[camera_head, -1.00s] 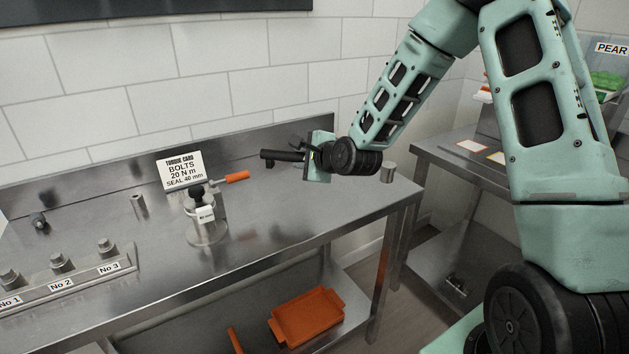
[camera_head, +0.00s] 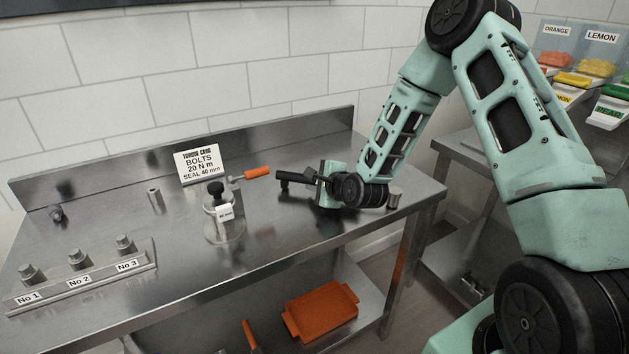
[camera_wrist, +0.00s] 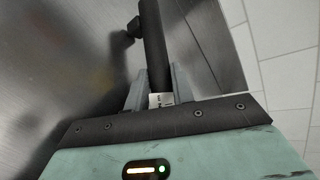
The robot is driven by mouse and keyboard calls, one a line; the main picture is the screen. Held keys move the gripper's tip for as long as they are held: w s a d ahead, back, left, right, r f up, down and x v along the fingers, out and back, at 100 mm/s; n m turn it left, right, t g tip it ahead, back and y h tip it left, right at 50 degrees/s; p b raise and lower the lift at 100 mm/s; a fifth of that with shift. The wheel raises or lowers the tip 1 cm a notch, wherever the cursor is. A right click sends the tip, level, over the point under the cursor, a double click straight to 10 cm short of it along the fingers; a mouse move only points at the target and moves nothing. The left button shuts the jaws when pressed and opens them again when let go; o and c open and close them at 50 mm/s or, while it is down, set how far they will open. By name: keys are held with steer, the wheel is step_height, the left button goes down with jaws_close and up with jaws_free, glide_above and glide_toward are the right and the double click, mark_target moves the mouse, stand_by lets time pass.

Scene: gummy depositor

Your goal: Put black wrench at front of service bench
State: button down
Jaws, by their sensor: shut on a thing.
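The black wrench (camera_head: 297,178) is a dark bar with a small knob near its far end. My gripper (camera_head: 322,184) is shut on one end of it, and the rest sticks out to the left, roughly level, at the right back part of the service bench (camera_head: 290,240). In the wrist view the wrench (camera_wrist: 154,45) runs up from between the fingers of my gripper (camera_wrist: 158,92). The wrench appears to be a little above the steel top; any contact cannot be told.
A small metal cylinder (camera_head: 394,197) is right of my gripper. The numbered bolt rack (camera_head: 80,281) is front left. The front right top is clear.

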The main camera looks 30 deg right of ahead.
steer(key=shift+f, duration=0.2)
steer(key=shift+f, duration=0.15)
steer(key=c, duration=1.2)
jaws_free()
